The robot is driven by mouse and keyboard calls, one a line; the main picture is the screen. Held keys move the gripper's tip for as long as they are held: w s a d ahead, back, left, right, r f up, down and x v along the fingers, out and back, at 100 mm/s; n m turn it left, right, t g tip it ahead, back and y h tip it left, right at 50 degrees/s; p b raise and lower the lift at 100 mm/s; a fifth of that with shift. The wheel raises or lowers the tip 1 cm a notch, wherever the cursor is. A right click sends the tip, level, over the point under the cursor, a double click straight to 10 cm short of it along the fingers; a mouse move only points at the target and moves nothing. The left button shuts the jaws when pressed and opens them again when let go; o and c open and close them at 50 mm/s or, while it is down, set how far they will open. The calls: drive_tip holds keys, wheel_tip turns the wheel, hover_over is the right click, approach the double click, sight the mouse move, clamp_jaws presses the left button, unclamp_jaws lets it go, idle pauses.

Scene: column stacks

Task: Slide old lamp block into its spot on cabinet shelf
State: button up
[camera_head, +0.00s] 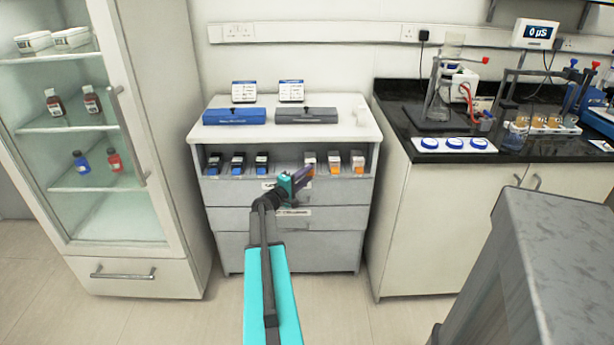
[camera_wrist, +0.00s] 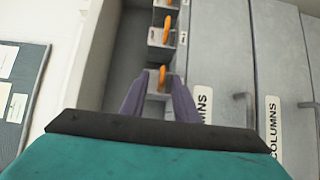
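My gripper (camera_head: 308,171), teal with purple fingers, reaches the open upper shelf of the grey cabinet (camera_head: 350,205). In the wrist view the fingertips (camera_wrist: 160,76) stand apart on either side of an orange tab (camera_wrist: 162,79); no clear contact shows. The tab belongs to the leftmost block of the right-hand group (camera_head: 310,157), partly hidden by the fingers. Two similar pale blocks with orange fronts (camera_head: 334,160) (camera_head: 357,160) stand to its right. Three dark blocks with blue fronts (camera_head: 238,162) stand at the shelf's left. I cannot tell which one is the lamp block.
A blue case (camera_head: 235,117) and a grey case (camera_head: 306,116) lie on the cabinet top, with two small signs behind. Labelled drawers (camera_head: 290,220) are below the shelf. A glass-door cabinet (camera_head: 95,120) stands left, a black-topped bench (camera_head: 440,151) right. The shelf's middle looks free.

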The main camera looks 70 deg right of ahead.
drive_tip(key=b+v, duration=0.1)
drive_tip(key=v, duration=1.2)
drive_tip(key=shift+a, duration=0.2)
